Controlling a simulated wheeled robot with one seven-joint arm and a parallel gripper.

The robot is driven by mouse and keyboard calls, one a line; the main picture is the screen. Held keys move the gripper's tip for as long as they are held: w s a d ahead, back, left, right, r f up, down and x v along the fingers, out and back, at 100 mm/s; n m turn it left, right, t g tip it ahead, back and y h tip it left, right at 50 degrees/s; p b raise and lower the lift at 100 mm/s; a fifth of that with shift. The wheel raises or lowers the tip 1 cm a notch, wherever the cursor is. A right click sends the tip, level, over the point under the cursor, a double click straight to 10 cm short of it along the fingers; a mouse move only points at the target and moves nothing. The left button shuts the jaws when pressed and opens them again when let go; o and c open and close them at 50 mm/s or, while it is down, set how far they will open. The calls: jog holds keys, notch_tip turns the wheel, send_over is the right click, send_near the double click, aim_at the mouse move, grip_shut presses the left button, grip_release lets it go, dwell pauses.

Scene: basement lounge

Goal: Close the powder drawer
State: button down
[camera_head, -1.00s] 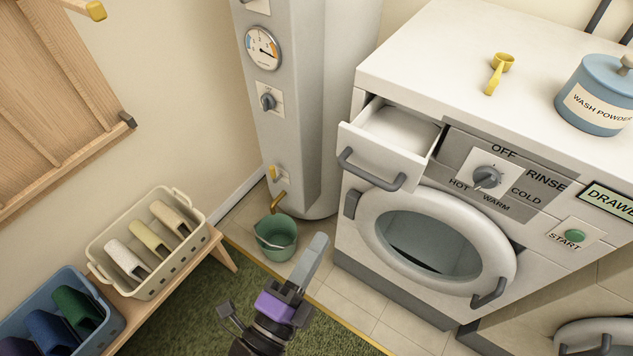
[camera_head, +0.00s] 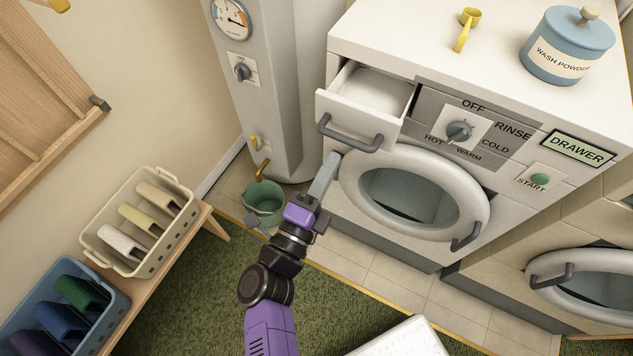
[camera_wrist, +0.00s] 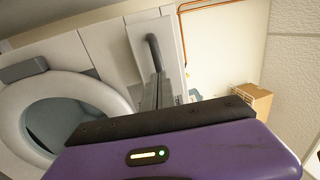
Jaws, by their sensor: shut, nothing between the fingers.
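The powder drawer (camera_head: 358,118) stands pulled out at the upper left of the washing machine front, with white powder or a pale lining inside. Its grey bar handle (camera_head: 349,136) faces me. The drawer front also shows in the wrist view (camera_wrist: 152,42), with the handle (camera_wrist: 154,52) just beyond my fingers. My gripper (camera_head: 332,160) is shut and empty, its fingers pointing up at the drawer, just below the handle in the head view. I cannot tell whether the fingertips touch the handle.
The round washer door (camera_head: 415,195) is shut below the drawer. A blue wash powder jar (camera_head: 566,50) and a yellow scoop (camera_head: 466,30) sit on top. A green bucket (camera_head: 264,202) and a grey boiler (camera_head: 262,85) stand left. Baskets (camera_head: 140,225) line the bench.

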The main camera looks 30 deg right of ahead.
aim_at(353, 130)
jog(key=x, duration=0.2)
jog(key=shift+w+d+p, duration=0.2)
jog(key=shift+d+p, duration=0.1)
jog(key=shift+p, duration=0.05)
jog(key=b+x, duration=0.1)
jog(key=x, duration=0.2)
jog(key=f+x, duration=0.1)
jog(key=x, duration=0.2)
jog(key=f+b+x, duration=0.1)
jog(key=x, duration=0.3)
jog(key=shift+d+b, duration=0.25)
jog(key=shift+b, duration=0.1)
jog(key=shift+w+d, duration=0.25)
jog(key=shift+r, duration=0.1)
jog(key=shift+d+r, duration=0.1)
jog(key=shift+d, duration=0.05)
